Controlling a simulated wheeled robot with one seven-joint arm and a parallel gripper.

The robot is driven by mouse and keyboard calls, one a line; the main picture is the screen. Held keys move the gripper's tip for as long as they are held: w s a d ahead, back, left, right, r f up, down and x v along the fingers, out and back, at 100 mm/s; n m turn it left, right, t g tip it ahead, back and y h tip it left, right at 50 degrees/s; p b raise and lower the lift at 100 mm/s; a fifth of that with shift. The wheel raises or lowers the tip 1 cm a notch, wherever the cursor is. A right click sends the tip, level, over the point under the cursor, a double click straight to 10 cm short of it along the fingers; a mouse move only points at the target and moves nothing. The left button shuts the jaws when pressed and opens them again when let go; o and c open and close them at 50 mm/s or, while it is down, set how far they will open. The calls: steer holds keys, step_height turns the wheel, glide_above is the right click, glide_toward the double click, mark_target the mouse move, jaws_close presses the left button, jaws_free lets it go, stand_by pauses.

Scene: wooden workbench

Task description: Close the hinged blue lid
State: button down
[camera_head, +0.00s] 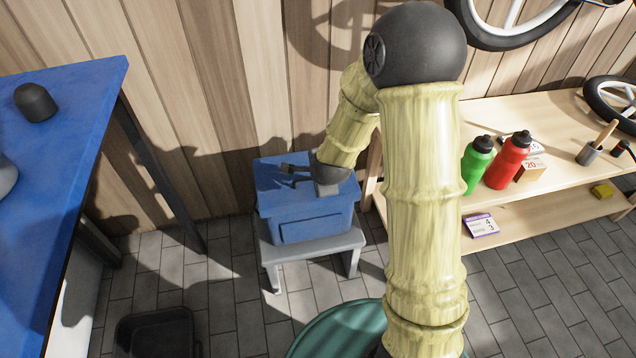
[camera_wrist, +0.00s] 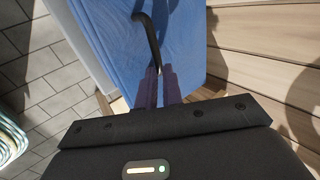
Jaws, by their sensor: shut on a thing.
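The blue box (camera_head: 312,228) stands on a small grey stool against the plank wall. Its blue lid (camera_head: 272,186) lies over the top and looks about level in the head view; I cannot tell whether a thin gap is left under it. The lid also fills the upper middle of the wrist view (camera_wrist: 192,40). A black curved handle (camera_wrist: 150,36) runs from the lid down to my gripper (camera_wrist: 159,72). The fingers are close together with the handle's end between them. In the head view my wrist partly covers the lid's right side.
The grey stool (camera_head: 273,255) stands between a blue-topped table (camera_head: 75,110) on the left and a wooden workbench (camera_head: 560,130) on the right. The workbench holds a green bottle (camera_head: 477,165) and a red bottle (camera_head: 507,162). A black bin (camera_head: 155,330) is on the tiled floor.

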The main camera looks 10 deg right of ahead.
steer(key=shift+s+d+f+g, duration=0.1)
steer(key=shift+s+f+g, duration=0.2)
steer(key=shift+s+f, duration=0.75)
steer(key=c, duration=1.5)
jaws_free()
steer(key=shift+w+f, duration=0.15)
steer(key=shift+w, duration=0.05)
steer(key=shift+s+r, duration=0.1)
steer(key=shift+r, duration=0.3)
steer(key=p+v, duration=0.3)
steer(key=v, duration=1.4)
steer(key=shift+r, duration=0.3)
